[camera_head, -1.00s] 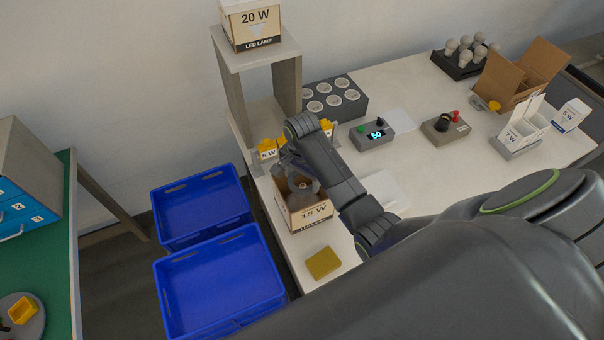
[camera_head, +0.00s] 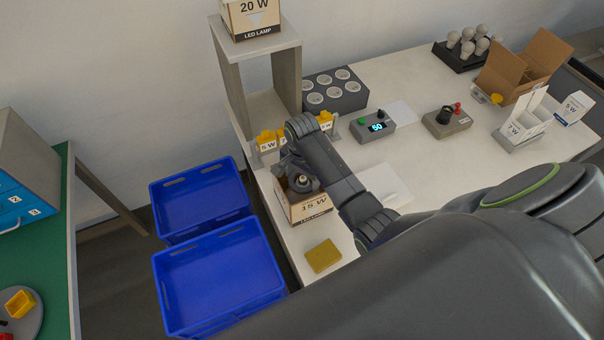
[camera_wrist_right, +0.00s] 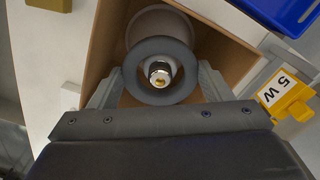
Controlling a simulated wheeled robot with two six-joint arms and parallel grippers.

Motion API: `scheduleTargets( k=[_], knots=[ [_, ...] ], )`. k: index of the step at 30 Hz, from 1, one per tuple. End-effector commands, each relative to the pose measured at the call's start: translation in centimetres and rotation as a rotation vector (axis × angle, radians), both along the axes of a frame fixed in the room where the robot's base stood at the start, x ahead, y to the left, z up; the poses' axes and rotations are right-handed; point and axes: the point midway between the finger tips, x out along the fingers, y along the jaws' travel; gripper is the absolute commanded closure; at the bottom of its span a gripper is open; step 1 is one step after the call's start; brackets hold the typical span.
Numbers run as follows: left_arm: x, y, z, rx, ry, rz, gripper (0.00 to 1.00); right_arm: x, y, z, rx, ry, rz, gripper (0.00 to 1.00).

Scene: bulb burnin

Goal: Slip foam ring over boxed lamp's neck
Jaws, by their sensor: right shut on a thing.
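The open 15 W carton (camera_head: 311,208) stands on the white table near its left edge. Inside it is a lamp with its metal screw cap (camera_wrist_right: 160,73) up; its pale round body (camera_wrist_right: 160,24) shows behind the ring in the right wrist view. My right gripper (camera_wrist_right: 160,84) is shut on the dark grey foam ring (camera_wrist_right: 137,54), one finger on each side, at the carton's mouth. The lamp's cap shows through the ring's hole; how far down the neck the ring sits cannot be told. My left gripper is not in view.
Yellow 5 W clips (camera_head: 267,141) stand just behind the carton. A mustard sponge-like block (camera_head: 323,256) lies in front. Two blue crates (camera_head: 216,257) are left of the table. A grey shelf (camera_head: 231,75) with a 20 W box (camera_head: 252,18) rises behind.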

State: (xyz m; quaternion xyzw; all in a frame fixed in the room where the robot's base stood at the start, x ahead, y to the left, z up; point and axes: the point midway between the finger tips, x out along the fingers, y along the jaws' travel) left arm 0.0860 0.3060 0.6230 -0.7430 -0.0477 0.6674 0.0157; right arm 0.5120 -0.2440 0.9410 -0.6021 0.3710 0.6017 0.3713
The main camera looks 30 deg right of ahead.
Motion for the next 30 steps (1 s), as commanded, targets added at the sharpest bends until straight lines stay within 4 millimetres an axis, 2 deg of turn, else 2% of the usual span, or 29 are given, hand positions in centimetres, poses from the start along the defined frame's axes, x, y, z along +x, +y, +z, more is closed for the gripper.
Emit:
scheduleTargets(
  k=[22,23,28,30],
  knots=[
    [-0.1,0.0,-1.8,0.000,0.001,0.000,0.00,0.0,0.0,-3.8,0.000,0.001,0.000,0.48],
    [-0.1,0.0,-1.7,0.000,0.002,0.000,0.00,0.0,0.0,-3.7,0.000,0.000,0.001,0.25],
    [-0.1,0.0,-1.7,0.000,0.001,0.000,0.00,0.0,0.0,-3.6,0.000,0.000,0.000,0.03],
    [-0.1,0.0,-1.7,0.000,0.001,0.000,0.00,0.0,0.0,-3.6,0.000,0.000,0.000,0.02]
  ],
)
